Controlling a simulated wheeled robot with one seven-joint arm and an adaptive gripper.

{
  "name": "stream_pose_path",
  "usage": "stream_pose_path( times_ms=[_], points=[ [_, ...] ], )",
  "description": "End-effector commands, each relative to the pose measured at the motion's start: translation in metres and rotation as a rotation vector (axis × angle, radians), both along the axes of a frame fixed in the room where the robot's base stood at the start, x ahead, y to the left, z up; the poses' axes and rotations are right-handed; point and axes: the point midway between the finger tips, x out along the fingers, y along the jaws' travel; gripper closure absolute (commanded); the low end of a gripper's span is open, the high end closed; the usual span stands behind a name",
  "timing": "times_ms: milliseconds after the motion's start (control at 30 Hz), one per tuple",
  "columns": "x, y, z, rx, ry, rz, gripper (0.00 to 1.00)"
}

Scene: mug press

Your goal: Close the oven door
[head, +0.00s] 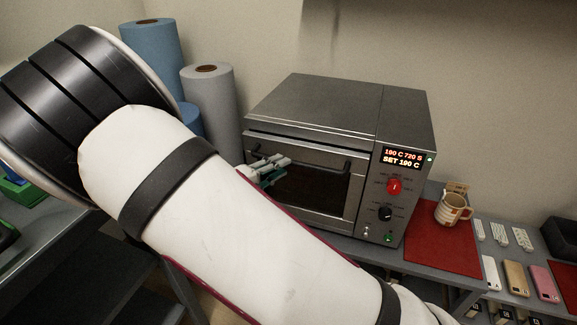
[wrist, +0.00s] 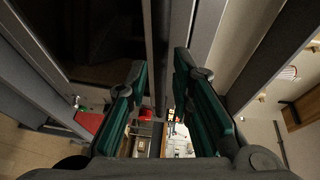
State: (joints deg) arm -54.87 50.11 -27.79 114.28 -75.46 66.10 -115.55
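The grey metal oven (head: 330,103) stands on the bench in the head view. Its door (head: 345,205) has a dark window and a dark bar handle (head: 325,165) along the top. The door looks upright and close to the oven front; I cannot tell whether a narrow gap is left. My gripper (head: 282,162) is at the left part of the door front, near the handle, partly hidden by my arm. In the wrist view my gripper (wrist: 159,65) has its two green-sided fingers apart, with metal edges and dark glass (wrist: 85,35) close ahead. I see nothing clamped between them.
A patterned mug (head: 452,209) stands on a red mat (head: 440,244) right of the oven. Phones (head: 516,277) lie further right. Blue (head: 153,50) and grey (head: 209,105) rolls stand at left behind my arm. The oven's display (head: 403,158) is lit.

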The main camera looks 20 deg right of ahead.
Motion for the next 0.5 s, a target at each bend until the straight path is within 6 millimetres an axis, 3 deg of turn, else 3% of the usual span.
stream_pose_path(
  times_ms=[200, 500],
  points=[
    [0.017, -0.028, -0.005, 0.001, -0.002, -0.002, 0.79],
    [0.024, -0.038, -0.005, 0.001, -0.001, 0.000, 0.79]
  ],
)
